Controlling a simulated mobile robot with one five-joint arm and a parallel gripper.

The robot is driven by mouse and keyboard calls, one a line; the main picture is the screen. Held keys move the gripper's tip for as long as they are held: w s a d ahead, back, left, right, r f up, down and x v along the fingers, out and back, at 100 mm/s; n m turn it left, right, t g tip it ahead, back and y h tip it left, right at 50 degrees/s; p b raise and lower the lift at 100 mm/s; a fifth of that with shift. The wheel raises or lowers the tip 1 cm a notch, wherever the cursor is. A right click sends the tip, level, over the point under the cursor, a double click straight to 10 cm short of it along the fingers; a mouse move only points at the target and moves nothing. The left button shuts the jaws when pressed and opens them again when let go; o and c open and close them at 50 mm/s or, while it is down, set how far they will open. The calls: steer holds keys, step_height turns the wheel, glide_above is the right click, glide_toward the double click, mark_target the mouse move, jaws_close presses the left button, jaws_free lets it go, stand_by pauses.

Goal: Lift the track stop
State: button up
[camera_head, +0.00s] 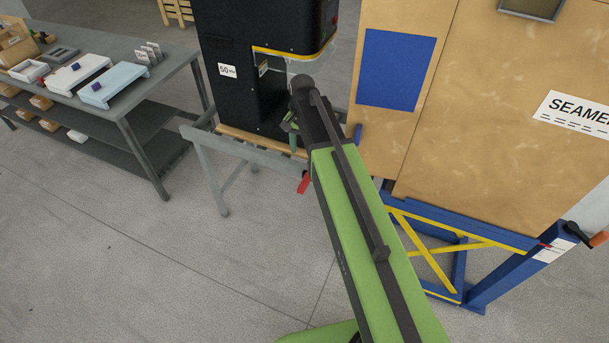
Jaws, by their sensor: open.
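My arm reaches up from the bottom of the head view toward the black machine. My gripper (292,136) shows only in part beyond the arm's dark end, near the machine's opening; its fingers are open, with nothing seen between them. A small red part (304,183) shows beside my arm, just below the gripper, near the end of the grey rail track (236,146). It may be the track stop, but I cannot tell for certain. My arm hides what lies directly behind it.
The black machine (226,55) has a yellow-edged head. A tan panel (510,130) stands close on the right, above a blue frame (490,284) with yellow braces. A grey table (150,82) with trays stands at left. The floor at lower left is clear.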

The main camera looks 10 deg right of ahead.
mark_target(304, 184)
step_height(304, 184, down, 18)
steer(key=b, duration=1.7)
steer(key=shift+s+r+b, duration=0.1)
steer(key=shift+s+b, duration=0.05)
steer(key=shift+b, duration=0.25)
steer(key=shift+r, duration=0.1)
jaws_close()
steer(key=shift+d, duration=0.15)
